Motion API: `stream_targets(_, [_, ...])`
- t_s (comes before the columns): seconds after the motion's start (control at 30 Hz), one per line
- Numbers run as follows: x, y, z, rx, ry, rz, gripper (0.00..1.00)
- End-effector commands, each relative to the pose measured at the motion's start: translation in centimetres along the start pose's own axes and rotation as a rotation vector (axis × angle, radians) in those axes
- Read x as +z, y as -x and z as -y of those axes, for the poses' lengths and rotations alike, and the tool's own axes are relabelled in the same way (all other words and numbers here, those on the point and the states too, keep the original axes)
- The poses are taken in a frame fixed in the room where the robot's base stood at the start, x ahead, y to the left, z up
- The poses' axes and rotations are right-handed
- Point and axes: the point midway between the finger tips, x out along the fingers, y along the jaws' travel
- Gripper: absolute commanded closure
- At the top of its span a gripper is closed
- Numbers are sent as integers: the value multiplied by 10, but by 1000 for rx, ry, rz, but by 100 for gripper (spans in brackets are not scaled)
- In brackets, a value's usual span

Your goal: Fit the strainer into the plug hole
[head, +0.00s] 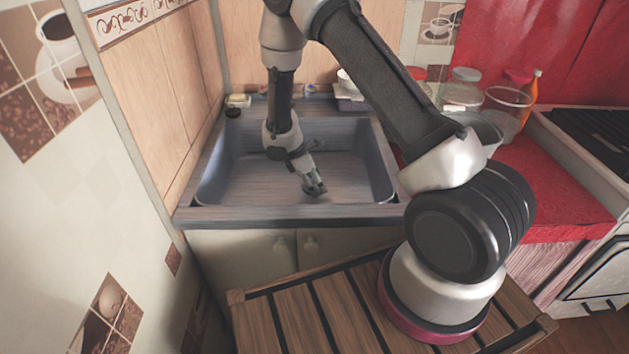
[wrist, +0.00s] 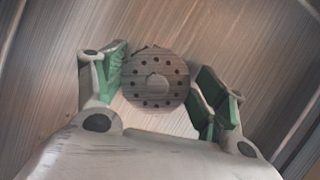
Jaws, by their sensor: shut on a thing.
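The strainer (wrist: 156,92) is a round, grey-brown disc with a ring of small dark holes and a raised middle. It sits between the green-padded fingers of my gripper (wrist: 162,68) in the wrist view, and the gripper is shut on it. In the head view my gripper (head: 315,186) points down inside the sink (head: 235,176), low over the front middle of the basin. The strainer is too small to make out clearly there. I cannot see the plug hole in either view; the strainer and gripper may cover it. Whether the strainer touches the basin floor I cannot tell.
The sink's rim (head: 290,213) surrounds the basin. A tiled wall stands close on the left. On the red counter (head: 560,190) at right are jars (head: 505,108), an orange bottle (head: 530,98) and a bowl. A sponge (head: 238,100) lies on the back left rim.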

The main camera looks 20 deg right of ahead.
Motion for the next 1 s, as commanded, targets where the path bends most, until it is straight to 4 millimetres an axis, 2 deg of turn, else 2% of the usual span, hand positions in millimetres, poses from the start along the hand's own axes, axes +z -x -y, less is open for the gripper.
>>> stream_targets(0.07, [-3, -5, 1, -3, 1, -5, 64])
stream_targets(0.4, [-4, -6, 1, -2, 0, -7, 61])
stream_targets(0.43, [-4, -6, 1, -2, 0, -7, 21])
stream_targets(0.53, [-4, -5, 1, -2, 0, -6, 3])
stream_targets(0.57, [-4, -5, 1, -1, 0, -6, 0])
stream_targets(1.0, [-1, 0, 0, 0, -1, -4, 0])
